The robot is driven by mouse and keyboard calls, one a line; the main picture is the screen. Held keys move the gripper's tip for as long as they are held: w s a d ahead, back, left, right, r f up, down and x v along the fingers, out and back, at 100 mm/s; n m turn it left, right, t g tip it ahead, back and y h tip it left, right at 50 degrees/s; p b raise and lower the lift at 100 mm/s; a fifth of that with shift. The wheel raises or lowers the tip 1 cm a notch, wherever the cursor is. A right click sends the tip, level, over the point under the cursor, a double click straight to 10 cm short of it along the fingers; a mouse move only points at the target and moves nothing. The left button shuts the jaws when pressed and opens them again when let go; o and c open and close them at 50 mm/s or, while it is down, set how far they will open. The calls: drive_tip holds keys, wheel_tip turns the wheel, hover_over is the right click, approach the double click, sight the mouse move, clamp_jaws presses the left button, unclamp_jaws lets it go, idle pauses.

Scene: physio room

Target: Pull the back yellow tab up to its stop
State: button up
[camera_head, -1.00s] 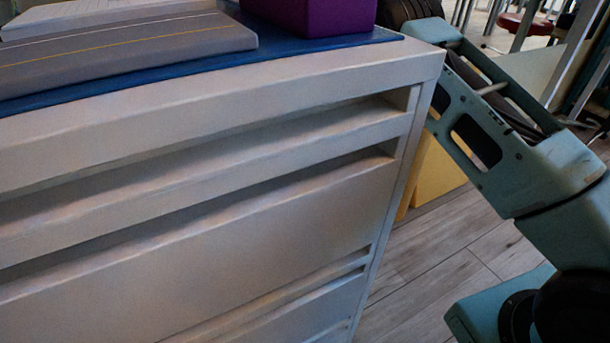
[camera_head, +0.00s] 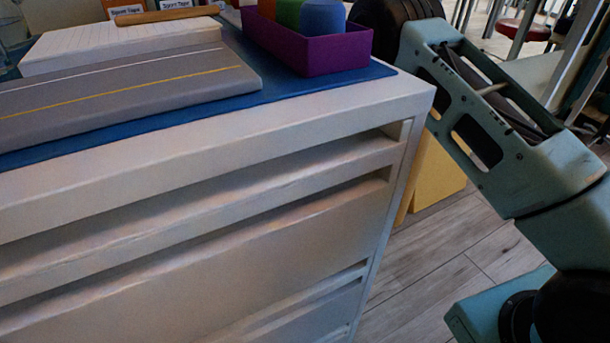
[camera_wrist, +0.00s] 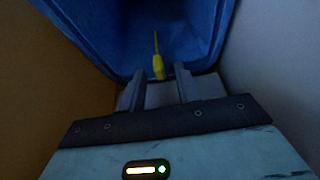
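In the wrist view a small yellow tab (camera_wrist: 158,68), with a thin yellow strip running up from it, shows against dark blue material (camera_wrist: 115,40). My gripper (camera_wrist: 160,76) is open, with its two dark fingers apart on either side of the tab in the picture. Neither finger touches the tab, and I cannot tell how deep it lies between them. No second yellow tab shows, so I cannot tell whether this is the back one. In the head view my arm reaches down at the right, and my gripper and the tab are out of sight.
A pale cabinet (camera_head: 300,125) fills the head view. On its blue top (camera_head: 290,95) lie a grey slab (camera_head: 120,90), a notepad (camera_head: 110,48) and a purple box (camera_head: 335,55) of coloured rolls. A yellow block (camera_head: 437,175) stands beyond. Walls flank my gripper closely in the wrist view.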

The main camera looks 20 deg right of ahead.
drive_tip(key=p+v, duration=0.7)
drive_tip(key=v, duration=1)
drive_tip(key=shift+r, duration=0.2)
